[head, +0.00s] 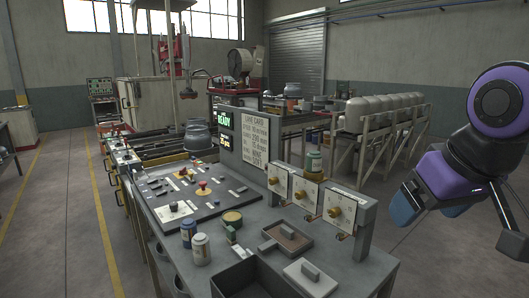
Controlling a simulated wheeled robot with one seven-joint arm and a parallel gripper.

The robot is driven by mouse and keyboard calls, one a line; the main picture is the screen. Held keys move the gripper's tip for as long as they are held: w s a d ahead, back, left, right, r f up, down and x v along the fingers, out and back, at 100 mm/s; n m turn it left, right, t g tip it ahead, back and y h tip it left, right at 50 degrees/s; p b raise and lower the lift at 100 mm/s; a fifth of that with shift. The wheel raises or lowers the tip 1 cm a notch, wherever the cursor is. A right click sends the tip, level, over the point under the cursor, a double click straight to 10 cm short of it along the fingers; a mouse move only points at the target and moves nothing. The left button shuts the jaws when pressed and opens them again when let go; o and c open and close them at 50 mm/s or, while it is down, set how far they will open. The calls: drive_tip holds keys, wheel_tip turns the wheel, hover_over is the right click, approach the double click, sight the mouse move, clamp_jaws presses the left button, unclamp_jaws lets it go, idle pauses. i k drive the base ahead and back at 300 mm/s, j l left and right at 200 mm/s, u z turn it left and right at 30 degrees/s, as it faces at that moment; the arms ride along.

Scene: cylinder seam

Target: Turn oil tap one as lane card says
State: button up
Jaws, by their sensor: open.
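My arm is folded at the right, clear of the taps. My gripper itself does not show.
A dark control panel (165,193) with buttons fills the bench's left part. A green "READY" screen (224,121) stands beside the card. The floor right of the bench is clear.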

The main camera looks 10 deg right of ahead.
sight(272, 181)
drive_tip(key=j+z, duration=0.15)
drive_tip(key=j, duration=0.5)
drive_tip(key=k+j+z, duration=0.2)
drive_tip(key=j, duration=0.45)
drive_tip(key=i+j+z, duration=0.1)
drive_tip(key=j, duration=0.2)
drive_tip(key=i+j, duration=0.15)
drive_tip(key=j, duration=0.15)
drive_tip(key=i+j+z, duration=0.15)
drive_tip(key=j, duration=0.15)
drive_tip(key=j+z, duration=0.25)
drive_tip(key=j, duration=0.3)
drive_tip(key=k+j+z, duration=0.2)
drive_tip(key=j, duration=0.3)
drive_tip(key=i+j+z, duration=0.3)
drive_tip(key=j, duration=0.25)
drive_tip(key=i+j+z, duration=0.15)
drive_tip(key=i+j, duration=0.05)
drive_tip(key=j, duration=0.1)
